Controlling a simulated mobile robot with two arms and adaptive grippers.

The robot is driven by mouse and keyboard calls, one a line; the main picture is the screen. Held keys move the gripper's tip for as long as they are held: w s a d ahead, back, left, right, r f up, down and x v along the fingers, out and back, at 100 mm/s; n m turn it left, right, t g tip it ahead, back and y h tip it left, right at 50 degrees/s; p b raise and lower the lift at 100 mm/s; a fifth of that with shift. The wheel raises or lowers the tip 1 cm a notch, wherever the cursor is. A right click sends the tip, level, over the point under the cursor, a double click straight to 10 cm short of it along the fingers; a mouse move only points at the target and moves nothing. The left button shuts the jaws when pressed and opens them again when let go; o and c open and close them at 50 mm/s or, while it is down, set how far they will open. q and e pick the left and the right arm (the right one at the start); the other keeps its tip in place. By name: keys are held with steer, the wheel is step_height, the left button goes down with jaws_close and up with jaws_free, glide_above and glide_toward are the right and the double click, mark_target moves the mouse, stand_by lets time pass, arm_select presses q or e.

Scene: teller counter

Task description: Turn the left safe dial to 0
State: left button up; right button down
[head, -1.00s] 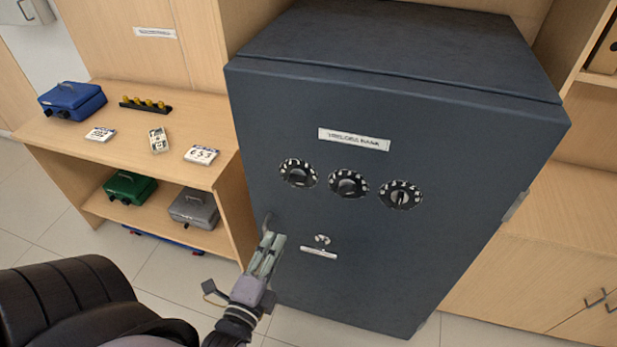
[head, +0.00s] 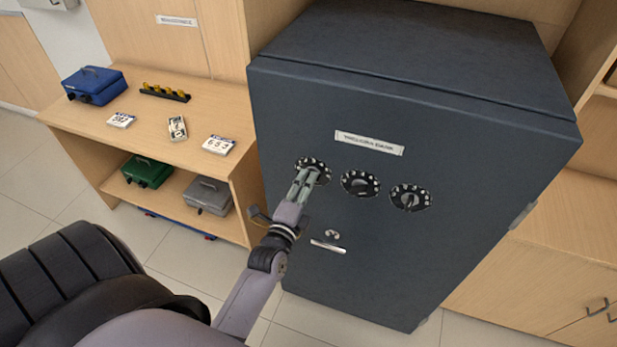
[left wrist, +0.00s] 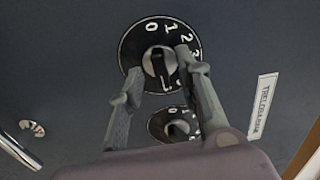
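The dark grey safe (head: 400,270) has a row of three black dials with white numerals. The left safe dial (head: 301,162) is partly covered by my left gripper (head: 307,174) in the head view. In the left wrist view, the left safe dial (left wrist: 130,50) shows 0, 1, 2 and 3 along its top and right edge. My left gripper (left wrist: 158,74) is open there, with one finger on each side of the knob (left wrist: 158,64). I cannot tell whether the fingers touch it, or which number it points to. My right gripper is not in view.
The middle dial (head: 360,184) and right dial (head: 410,198) sit to the right. A silver handle (head: 327,246) is below. A wooden shelf (head: 240,165) with cash boxes and banknote bundles stands left of the safe.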

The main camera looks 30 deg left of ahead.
arm_select(q)
steer(key=shift+x, duration=0.85)
jaws_close()
